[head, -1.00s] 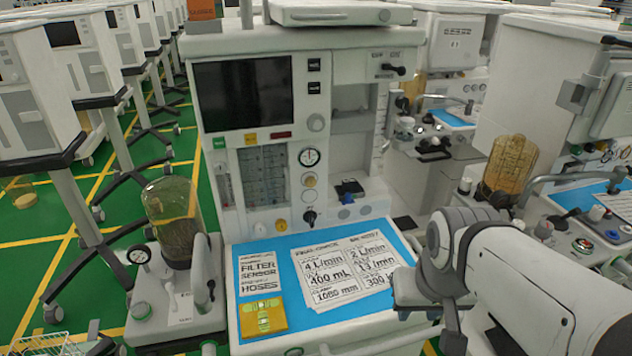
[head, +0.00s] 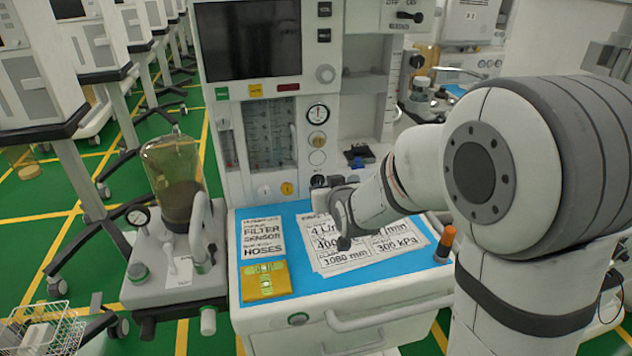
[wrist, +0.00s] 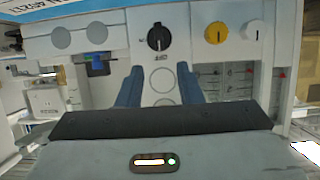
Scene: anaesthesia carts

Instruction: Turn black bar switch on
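The black bar switch (wrist: 158,38) is a round black knob with a raised bar, on the machine's white panel. The wrist view shows it upside down, with an OFF label below it. Its bar stands roughly upright there. My gripper (wrist: 160,68) is open, its two blue fingers apart and empty. The switch lies ahead, between the lines of the fingertips, with no contact visible. Another black bar handle (head: 410,16) sits high on the machine's right.
A blue clip-like part (wrist: 97,64) is on the other side. The blue mat (head: 283,218) holds printed sheets. An orange-capped cylinder (head: 444,244) stands at its right edge.

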